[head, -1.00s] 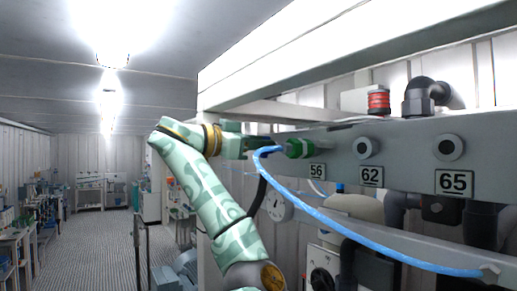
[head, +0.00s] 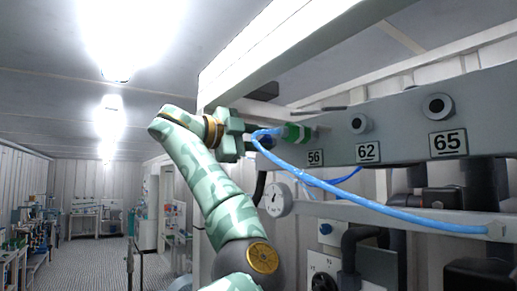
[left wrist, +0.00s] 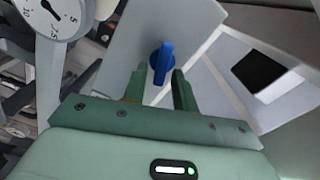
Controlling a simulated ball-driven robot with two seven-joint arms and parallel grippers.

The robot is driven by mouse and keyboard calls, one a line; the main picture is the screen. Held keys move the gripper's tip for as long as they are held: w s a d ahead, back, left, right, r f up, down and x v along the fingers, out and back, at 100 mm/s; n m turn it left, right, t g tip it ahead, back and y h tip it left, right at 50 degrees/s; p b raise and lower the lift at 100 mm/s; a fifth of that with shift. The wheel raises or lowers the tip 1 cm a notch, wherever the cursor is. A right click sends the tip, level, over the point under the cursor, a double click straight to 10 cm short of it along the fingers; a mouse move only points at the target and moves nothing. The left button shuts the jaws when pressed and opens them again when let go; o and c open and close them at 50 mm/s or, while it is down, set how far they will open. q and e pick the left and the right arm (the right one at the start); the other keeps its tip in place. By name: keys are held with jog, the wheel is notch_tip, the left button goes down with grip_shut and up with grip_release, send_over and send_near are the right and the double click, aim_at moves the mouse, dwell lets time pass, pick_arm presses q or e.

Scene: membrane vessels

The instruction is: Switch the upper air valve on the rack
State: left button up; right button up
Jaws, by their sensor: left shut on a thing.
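The blue valve handle (left wrist: 162,62) stands out from a pale plate in the left wrist view, between the fingers of my left gripper (left wrist: 158,82). The gripper is shut on this handle. In the head view my left gripper (head: 250,140) is at the left end of the grey rack beam (head: 400,118). A green fitting (head: 297,132) is just right of it, with a blue hose (head: 370,200) running from near the gripper down to the right. The fingers and gripper partly hide the handle in the head view. My right gripper is not in view.
A round gauge (head: 276,199) sits below the gripper, and it also shows in the left wrist view (left wrist: 55,15). The beam carries plates marked 56 (head: 314,158), 62 (head: 367,152) and 65 (head: 447,144). Dark pipes crowd the lower right. An open aisle lies at left.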

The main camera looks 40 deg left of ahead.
pick_arm(q)
jog(key=shift+d+f+m+b, duration=0.1)
jog(key=shift+f+m+b, duration=0.1)
jog(key=shift+m+b, duration=0.6)
jog(key=shift+f+m+b, duration=0.15)
jog(key=shift+m+b, duration=0.15)
jog(key=shift+m, duration=0.9)
jog(key=shift+c, duration=0.2)
jog(key=o, duration=0.7)
jog(key=shift+c, duration=0.2)
jog(key=shift+s, duration=0.1)
jog(key=b+v, duration=0.9)
jog(key=v, duration=0.7)
jog(key=shift+b, duration=0.3)
